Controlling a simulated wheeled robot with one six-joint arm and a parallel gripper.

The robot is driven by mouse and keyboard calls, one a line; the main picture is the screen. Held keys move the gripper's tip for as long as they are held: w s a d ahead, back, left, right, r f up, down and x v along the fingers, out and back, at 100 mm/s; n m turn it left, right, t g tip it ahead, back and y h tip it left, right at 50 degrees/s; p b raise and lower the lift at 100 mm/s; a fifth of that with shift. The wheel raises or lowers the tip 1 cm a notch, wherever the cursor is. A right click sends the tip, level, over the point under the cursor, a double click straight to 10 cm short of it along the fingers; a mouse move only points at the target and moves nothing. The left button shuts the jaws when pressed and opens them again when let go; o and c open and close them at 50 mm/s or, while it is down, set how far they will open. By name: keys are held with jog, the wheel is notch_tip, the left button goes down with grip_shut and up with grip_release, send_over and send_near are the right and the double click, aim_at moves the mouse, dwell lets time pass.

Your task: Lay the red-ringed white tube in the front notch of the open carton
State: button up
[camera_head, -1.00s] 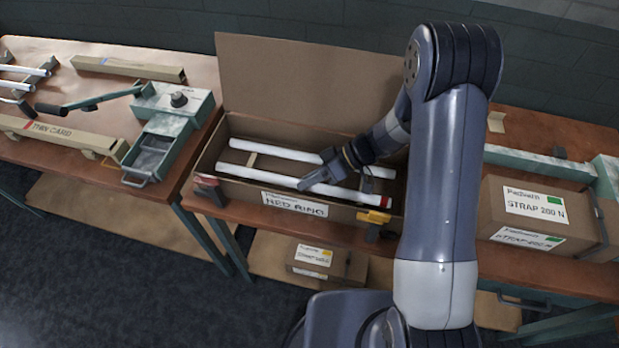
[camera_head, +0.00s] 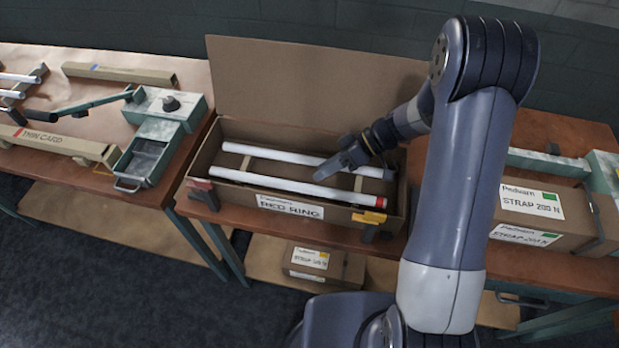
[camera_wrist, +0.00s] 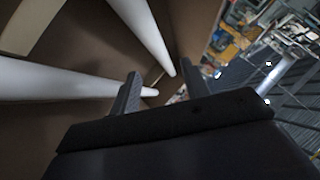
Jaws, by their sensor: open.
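The red-ringed white tube (camera_head: 285,186) lies lengthwise along the front side of the open carton (camera_head: 222,201); its red ring (camera_head: 380,202) is at the right end. It looks level and rests near the front wall, though the notch under it is too small to make out. A second white tube (camera_head: 270,153) lies parallel behind it. My gripper (camera_head: 322,174) is open and empty, just above and behind the front tube, between the two. In the wrist view my gripper (camera_wrist: 158,82) shows its fingers spread, with two white tubes (camera_wrist: 60,86) beyond; which is which I cannot tell.
The carton's raised lid (camera_head: 310,90) stands behind it. A green fixture (camera_head: 158,135) stands left; strap boxes (camera_head: 530,205) stand right. Bare table shows right of the carton.

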jog(key=v, duration=0.5)
jog(key=shift+d+r, duration=0.1)
jog(key=shift+r, duration=0.05)
jog(key=shift+o, duration=0.4)
